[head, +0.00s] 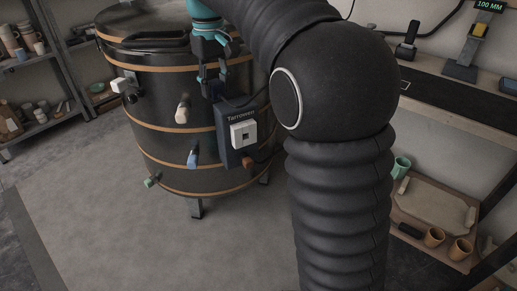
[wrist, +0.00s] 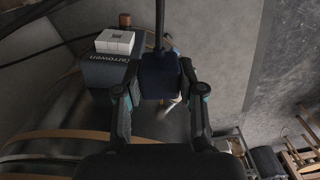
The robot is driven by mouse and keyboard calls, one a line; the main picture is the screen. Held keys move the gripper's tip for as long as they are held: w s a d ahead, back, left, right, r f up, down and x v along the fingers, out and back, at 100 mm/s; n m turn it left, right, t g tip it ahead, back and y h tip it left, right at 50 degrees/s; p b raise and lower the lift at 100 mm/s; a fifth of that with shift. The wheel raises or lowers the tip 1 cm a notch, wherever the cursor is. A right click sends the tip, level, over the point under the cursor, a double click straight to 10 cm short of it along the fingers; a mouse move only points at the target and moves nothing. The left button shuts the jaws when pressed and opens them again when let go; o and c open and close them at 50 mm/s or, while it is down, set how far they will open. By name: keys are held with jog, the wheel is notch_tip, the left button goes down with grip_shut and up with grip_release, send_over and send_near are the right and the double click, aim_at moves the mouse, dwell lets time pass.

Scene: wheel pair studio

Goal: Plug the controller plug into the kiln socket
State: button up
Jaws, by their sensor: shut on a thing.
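The black kiln (head: 165,150) with tan bands stands left of centre in the head view. On its front is a dark box marked Tarrowen, with the white kiln socket (head: 243,134) facing out; the socket also shows at the upper left of the wrist view (wrist: 115,41). My gripper (wrist: 160,82) is shut on the dark blue controller plug (wrist: 160,74), with a dark cable running up from it. In the head view my gripper (head: 212,80) is above and left of the socket, close to the box. The plug is apart from the socket; its prongs are hidden.
Several coloured knobs or pegs, such as a cream one (head: 183,108) and a blue one (head: 193,155), stick out of the kiln's side. Shelves with pots (head: 30,100) stand at the left. A workbench (head: 455,95) is at the right. The grey floor (head: 90,215) in front is clear.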

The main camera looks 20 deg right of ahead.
jog(key=s+d+f+m+b, duration=0.1)
jog(key=d+f+b, duration=0.4)
jog(key=f, duration=0.6)
jog(key=s+d+f+m+b, duration=0.1)
jog(key=d+f+b, duration=0.5)
jog(key=f, duration=0.4)
jog(key=shift+s+f, duration=0.2)
jog(key=shift+f, duration=0.2)
jog(key=shift+s+r+p, duration=0.1)
jog(key=shift+r+p, duration=0.05)
jog(key=shift+p, duration=0.15)
jog(key=shift+w+a+p, duration=0.2)
jog(key=shift+w+p, duration=0.4)
jog(key=shift+w, duration=0.3)
jog(key=shift+w+a+p, duration=0.25)
jog(key=shift+w+p, duration=0.4)
jog(key=shift+w, duration=0.25)
jog(key=shift+w+a+p, duration=0.2)
jog(key=shift+w+p, duration=0.4)
jog(key=shift+w, duration=0.3)
